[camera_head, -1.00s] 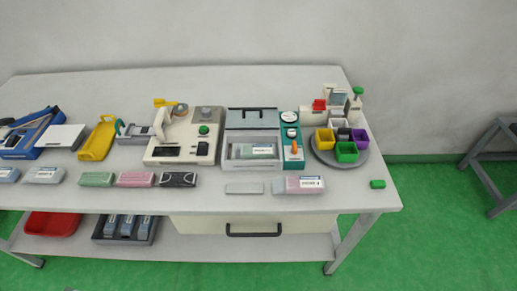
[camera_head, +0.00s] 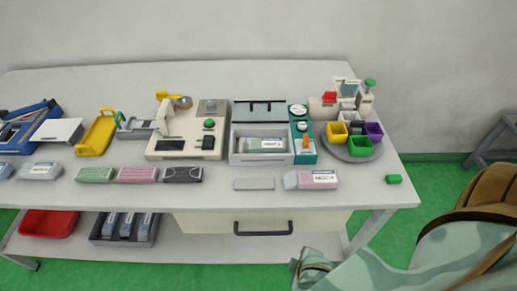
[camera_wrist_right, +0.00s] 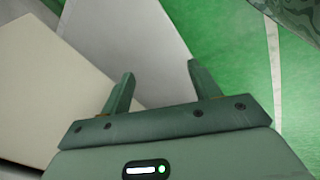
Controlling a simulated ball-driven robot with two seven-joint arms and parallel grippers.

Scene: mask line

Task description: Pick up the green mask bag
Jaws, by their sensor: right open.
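The green mask bag (camera_head: 95,174) lies flat near the front edge of the white table, left of the middle in the head view. A pink bag (camera_head: 137,175) and a black bag (camera_head: 182,174) lie in a row to its right. My right gripper (camera_wrist_right: 160,82) is open and empty in the right wrist view. In the head view its arm comes in from the lower right, and the hand (camera_head: 314,268) is in front of the table's front edge, well to the right of the green bag. My left gripper is not in view.
Behind the bags stand a yellow tray (camera_head: 81,150), a beige machine (camera_head: 157,154) and a grey open box (camera_head: 233,157). A drawer handle (camera_head: 264,232) projects below the tabletop.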

